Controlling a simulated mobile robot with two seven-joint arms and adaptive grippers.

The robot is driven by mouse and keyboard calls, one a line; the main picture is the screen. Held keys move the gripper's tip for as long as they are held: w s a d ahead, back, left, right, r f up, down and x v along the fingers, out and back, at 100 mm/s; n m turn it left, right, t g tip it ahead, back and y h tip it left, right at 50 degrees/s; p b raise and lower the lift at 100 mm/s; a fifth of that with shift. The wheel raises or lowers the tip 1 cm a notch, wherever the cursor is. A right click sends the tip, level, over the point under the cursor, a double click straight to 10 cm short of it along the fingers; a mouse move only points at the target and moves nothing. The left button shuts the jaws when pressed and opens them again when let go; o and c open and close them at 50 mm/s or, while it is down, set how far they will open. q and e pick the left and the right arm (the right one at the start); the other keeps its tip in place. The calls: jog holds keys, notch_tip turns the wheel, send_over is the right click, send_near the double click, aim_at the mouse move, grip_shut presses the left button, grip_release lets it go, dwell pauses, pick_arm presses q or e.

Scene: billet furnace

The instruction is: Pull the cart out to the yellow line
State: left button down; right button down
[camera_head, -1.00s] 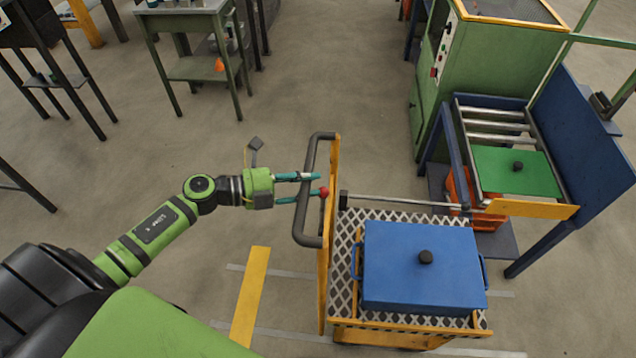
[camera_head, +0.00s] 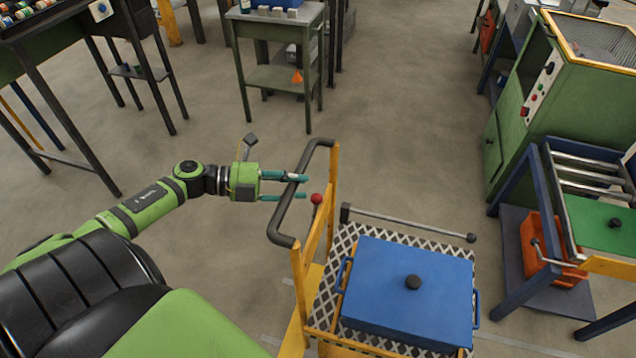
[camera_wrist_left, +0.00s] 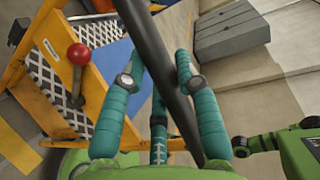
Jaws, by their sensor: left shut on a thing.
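The cart has a yellow frame (camera_head: 332,205), a mesh deck and a dark push handle (camera_head: 283,222). A blue lidded box (camera_head: 408,291) with a black knob sits on its deck. My left gripper (camera_head: 303,186) is shut on the handle bar, which also passes between the teal fingers in the left wrist view (camera_wrist_left: 165,65). A red ball knob (camera_head: 316,198) stands beside the handle, near the fingers. The yellow line (camera_head: 292,338) shows on the floor at the cart's handle-side edge, partly hidden by the cart frame. My right gripper is not in view.
A small workbench (camera_head: 275,78) stands at the back. Floor behind the handle is clear.

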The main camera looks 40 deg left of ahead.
pick_arm(q)
jog(key=s+a+b, duration=0.1)
jog(key=s+a, duration=0.1)
jog(key=a, duration=0.6)
jog(key=shift+s+a, duration=0.2)
jog(key=shift+s, duration=0.1)
jog(key=c, duration=0.9)
grip_release()
jog(key=v, duration=1.2)
